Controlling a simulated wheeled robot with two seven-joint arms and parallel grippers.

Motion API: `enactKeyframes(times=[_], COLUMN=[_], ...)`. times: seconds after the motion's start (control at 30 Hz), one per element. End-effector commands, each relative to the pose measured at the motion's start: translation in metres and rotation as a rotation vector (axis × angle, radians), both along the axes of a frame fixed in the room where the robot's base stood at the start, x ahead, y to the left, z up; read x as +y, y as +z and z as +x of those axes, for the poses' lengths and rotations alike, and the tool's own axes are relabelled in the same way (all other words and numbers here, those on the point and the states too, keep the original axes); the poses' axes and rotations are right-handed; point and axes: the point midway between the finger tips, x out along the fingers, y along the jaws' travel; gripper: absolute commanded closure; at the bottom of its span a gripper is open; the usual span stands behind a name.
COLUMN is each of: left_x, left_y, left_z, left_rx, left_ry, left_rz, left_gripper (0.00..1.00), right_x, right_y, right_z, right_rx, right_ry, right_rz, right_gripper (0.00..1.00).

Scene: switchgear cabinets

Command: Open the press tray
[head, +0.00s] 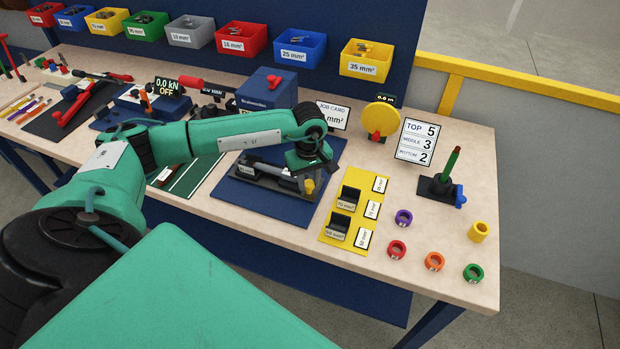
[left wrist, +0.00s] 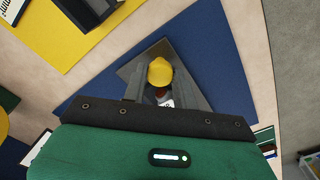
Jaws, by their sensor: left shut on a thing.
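The press tray (head: 268,181) is a long dark-grey piece with a small label, lying on a blue mat (head: 262,207) in front of the blue press housing (head: 268,90). A yellow knob (head: 308,187) stands at its right end. My left gripper (head: 310,174) reaches down over that end from above. In the left wrist view its two fingers stand on either side of the yellow knob (left wrist: 160,72), shut on it. The grey plate (left wrist: 146,68) shows around the knob there. The arm and gripper hide part of the tray and press in the head view. My right gripper is not in view.
A yellow mat (head: 340,243) with black holders and size labels lies close to the right. Coloured rings, a dark stand with a green post (head: 451,166) and a number card (head: 418,143) are farther right. Bins hang along the back.

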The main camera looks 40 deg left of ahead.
Motion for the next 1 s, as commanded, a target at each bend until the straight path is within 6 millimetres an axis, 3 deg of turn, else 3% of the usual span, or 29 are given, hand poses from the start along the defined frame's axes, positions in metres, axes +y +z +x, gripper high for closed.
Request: enactKeyframes(times=[0.13,0.17,0.27,0.5,0.67,1.0], left_x=[0.001,0.001,0.001,0.000,0.000,0.001], left_y=[0.002,0.002,0.001,0.001,0.009,0.080], left_z=[0.001,0.001,0.001,0.001,0.002,0.002], left_rx=[-0.001,-0.001,-0.001,-0.001,-0.004,-0.008], left_ry=[0.002,0.002,0.001,0.001,0.001,0.001], left_rz=[0.000,0.000,-0.001,-0.001,-0.001,0.000], left_gripper=[1.00,0.66,0.50,0.50,0.50,0.50], right_x=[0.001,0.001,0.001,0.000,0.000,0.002], right_y=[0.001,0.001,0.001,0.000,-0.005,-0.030], right_z=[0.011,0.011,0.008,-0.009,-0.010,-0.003], right_rx=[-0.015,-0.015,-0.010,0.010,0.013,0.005], right_ry=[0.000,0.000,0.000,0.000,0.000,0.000], right_rz=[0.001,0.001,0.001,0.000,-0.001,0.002], right_gripper=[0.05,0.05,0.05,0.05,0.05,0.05])
